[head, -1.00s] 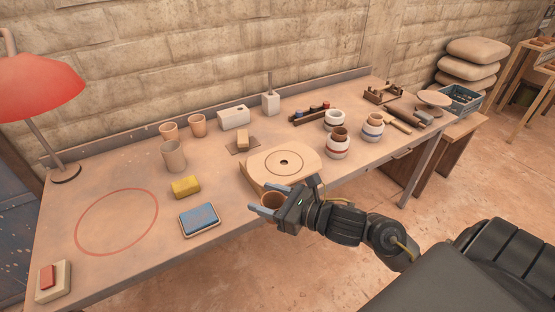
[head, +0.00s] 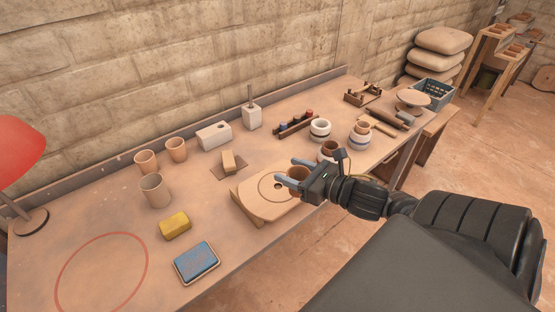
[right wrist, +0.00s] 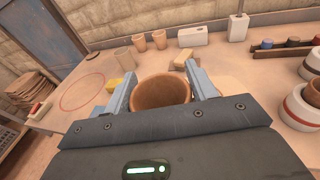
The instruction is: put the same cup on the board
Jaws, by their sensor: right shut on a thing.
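My right gripper (head: 292,174) is shut on a terracotta cup (head: 297,173), held upright over the right part of the round-marked board (head: 252,203). In the right wrist view the cup (right wrist: 161,93) sits between the two fingers (right wrist: 160,88), its open mouth showing. The board is pale, with a dark ring and a small dark centre hole; the gripper and cup cover its right side. I cannot tell whether the cup's base touches the board. My left gripper is not in view.
Several other cups (head: 155,190) stand at the left. A yellow sponge (head: 175,226) and a blue-topped box (head: 197,262) lie near the front. A red circle (head: 102,274) marks clear table at the left.

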